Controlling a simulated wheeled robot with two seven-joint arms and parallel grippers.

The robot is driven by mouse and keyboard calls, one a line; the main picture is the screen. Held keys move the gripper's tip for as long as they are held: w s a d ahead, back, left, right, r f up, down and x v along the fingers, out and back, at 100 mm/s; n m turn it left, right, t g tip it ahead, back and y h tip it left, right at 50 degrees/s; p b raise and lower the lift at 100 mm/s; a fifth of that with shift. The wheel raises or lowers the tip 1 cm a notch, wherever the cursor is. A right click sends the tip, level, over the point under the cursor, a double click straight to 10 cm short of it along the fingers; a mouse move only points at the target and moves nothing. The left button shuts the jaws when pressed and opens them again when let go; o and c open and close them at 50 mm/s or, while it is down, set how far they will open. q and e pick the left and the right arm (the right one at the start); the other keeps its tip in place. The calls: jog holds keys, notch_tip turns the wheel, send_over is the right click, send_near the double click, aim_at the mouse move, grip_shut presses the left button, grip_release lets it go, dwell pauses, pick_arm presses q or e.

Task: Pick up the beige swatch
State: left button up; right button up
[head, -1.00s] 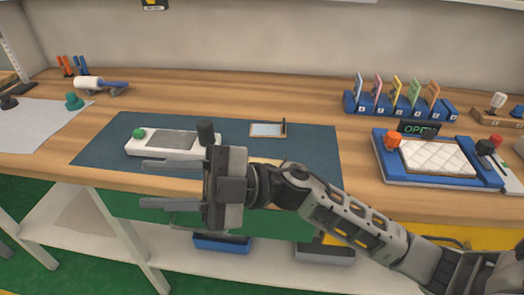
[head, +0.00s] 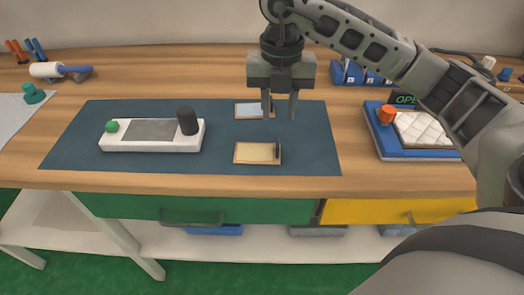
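The beige swatch (head: 254,153) lies flat near the front of the dark blue mat (head: 75,145), with a small dark upright tab at its right end. My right gripper (head: 280,112) comes in from the upper right with its fingers pointing down and spread apart. Nothing shows between them. In the picture its fingertips are above the beige swatch, apart from it, and one finger overlaps the right end of the light blue swatch (head: 250,110). Whether it touches anything there I cannot tell. My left gripper is not in view.
A white device (head: 152,147) with a green knob and a black cylinder (head: 187,121) stands left of the swatches. A blue tray (head: 384,150) with a quilted white pad is at right. The mat around the beige swatch is clear.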

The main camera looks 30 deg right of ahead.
aim_at(278, 144)
notch_tip(278, 144, down, 9)
jog(key=shift+s+f+p, duration=0.1)
jog(key=shift+f+p, duration=0.05)
jog(key=shift+p, duration=0.45)
jog(key=shift+c, duration=0.3)
grip_shut()
